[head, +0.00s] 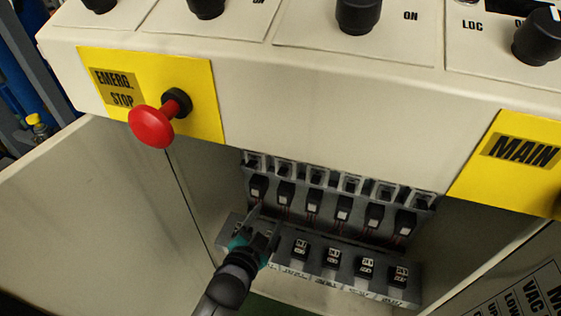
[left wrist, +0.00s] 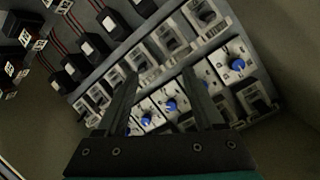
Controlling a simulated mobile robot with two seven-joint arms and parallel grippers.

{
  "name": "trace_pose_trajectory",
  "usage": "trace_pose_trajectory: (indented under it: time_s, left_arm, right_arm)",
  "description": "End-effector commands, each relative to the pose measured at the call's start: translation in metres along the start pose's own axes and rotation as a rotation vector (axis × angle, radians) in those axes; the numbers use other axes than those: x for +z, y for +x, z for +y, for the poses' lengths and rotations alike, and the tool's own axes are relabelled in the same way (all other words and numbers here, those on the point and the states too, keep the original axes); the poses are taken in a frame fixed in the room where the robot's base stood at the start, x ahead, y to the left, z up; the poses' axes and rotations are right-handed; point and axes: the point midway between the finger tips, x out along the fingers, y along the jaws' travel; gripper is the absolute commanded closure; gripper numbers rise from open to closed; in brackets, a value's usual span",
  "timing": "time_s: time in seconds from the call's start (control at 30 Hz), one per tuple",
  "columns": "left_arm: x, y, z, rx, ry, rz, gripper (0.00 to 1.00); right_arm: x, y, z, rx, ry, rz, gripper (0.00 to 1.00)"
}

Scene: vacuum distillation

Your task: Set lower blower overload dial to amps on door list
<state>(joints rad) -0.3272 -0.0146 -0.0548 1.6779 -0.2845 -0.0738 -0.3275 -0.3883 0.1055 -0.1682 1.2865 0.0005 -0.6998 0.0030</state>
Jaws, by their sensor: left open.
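Inside the open cabinet, a lower row of black overload units (head: 333,258) sits on a grey rail with a label strip (head: 335,285) too small to read. In the left wrist view, several white units there carry blue dials, including one at the right (left wrist: 237,64) and one between my fingers (left wrist: 170,104). I cannot tell which is the lower blower's, nor their settings. The door list (head: 530,298) shows partly at the bottom right, its amps cut off. My left gripper (head: 263,222) is open and empty at the row's left end, hiding units there; its fingers show in the wrist view (left wrist: 160,75).
A red emergency stop knob (head: 152,126) juts out above the opening. Black knobs (head: 358,14) stand on the panel above. An upper row of black units (head: 313,200) with wires is behind. Cabinet walls and the left door (head: 90,210) bound the space.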

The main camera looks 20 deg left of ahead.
Motion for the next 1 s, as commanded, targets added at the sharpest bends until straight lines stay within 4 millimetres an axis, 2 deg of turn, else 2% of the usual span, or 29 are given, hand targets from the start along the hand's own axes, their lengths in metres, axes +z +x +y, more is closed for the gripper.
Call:
trace_pose_trajectory:
  time_s: [0.03, 0.13, 0.3, 0.43, 0.57, 1.0]
  left_arm:
    - [-0.013, 0.003, -0.013, -0.05, 0.026, 0.054, 0.31]
    - [-0.041, 0.001, -0.039, -0.127, 0.076, 0.131, 0.31]
    - [-0.067, -0.006, -0.062, -0.2, 0.121, 0.196, 0.31]
    - [-0.073, -0.003, -0.068, -0.213, 0.13, 0.209, 0.31]
    - [-0.075, 0.009, -0.07, -0.213, 0.13, 0.209, 0.31]
    - [-0.088, 0.071, -0.082, -0.211, 0.129, 0.208, 0.31]
  right_arm:
    - [-0.004, 0.009, 0.0, 0.001, 0.001, 0.008, 0.5]
    - [-0.013, 0.01, 0.001, 0.003, 0.003, 0.015, 0.5]
    - [-0.021, 0.008, 0.002, 0.005, 0.004, 0.022, 0.5]
    - [-0.025, 0.005, 0.002, 0.004, 0.004, 0.024, 0.5]
    - [-0.03, -0.001, -0.001, 0.001, 0.006, 0.026, 0.5]
    - [-0.058, -0.034, -0.005, -0.006, 0.012, 0.062, 0.5]
